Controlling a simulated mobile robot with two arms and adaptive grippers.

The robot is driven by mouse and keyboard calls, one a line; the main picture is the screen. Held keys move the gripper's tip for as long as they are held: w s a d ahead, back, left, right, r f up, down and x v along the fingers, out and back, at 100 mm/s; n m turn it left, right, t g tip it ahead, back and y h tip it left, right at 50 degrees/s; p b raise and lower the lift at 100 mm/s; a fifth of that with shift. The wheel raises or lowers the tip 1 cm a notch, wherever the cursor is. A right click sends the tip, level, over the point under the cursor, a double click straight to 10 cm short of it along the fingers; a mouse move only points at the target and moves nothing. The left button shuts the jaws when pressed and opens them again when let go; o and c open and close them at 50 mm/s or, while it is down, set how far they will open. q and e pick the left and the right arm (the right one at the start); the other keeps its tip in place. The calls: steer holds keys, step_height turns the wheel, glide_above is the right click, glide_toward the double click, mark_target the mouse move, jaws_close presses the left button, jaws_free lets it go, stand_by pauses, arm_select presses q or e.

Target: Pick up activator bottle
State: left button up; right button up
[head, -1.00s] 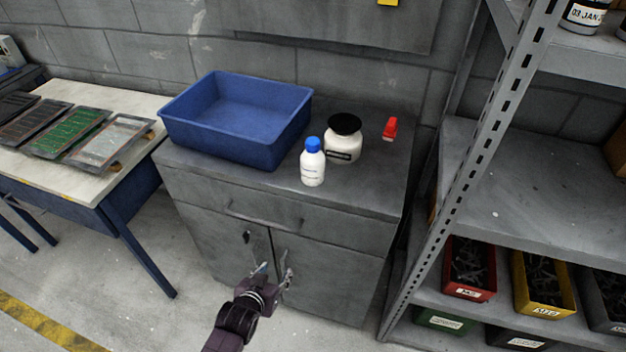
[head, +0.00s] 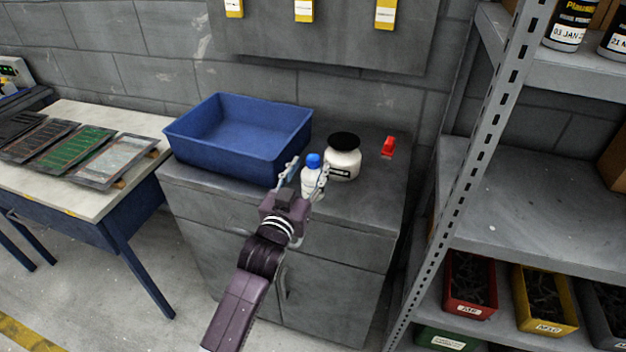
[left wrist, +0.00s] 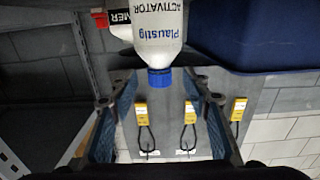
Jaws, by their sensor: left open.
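The activator bottle (head: 311,186) is white with a blue cap and stands upright on the grey cabinet top. In the left wrist view, which is upside down, the bottle (left wrist: 157,30) shows the words "Plaustig ACTIVATOR". My left gripper (head: 308,167) is open at the front of the bottle. Its fingers stand to either side of the bottle in the picture, with gaps on both sides in the left wrist view (left wrist: 160,99). It holds nothing. I cannot tell how far the bottle is between the fingertips. My right gripper is not in view.
A white jar with a black lid (head: 343,160) stands close behind the bottle on the right. A blue bin (head: 240,160) is on the left. A small red object (head: 388,147) lies at the back right. A metal shelf rack (head: 480,150) rises on the right.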

mark_target(311, 165)
arm_select(q)
steer(key=shift+x, duration=1.85)
steer(key=shift+s, duration=0.1)
steer(key=shift+c, duration=0.2)
jaws_close()
steer(key=shift+r, duration=0.1)
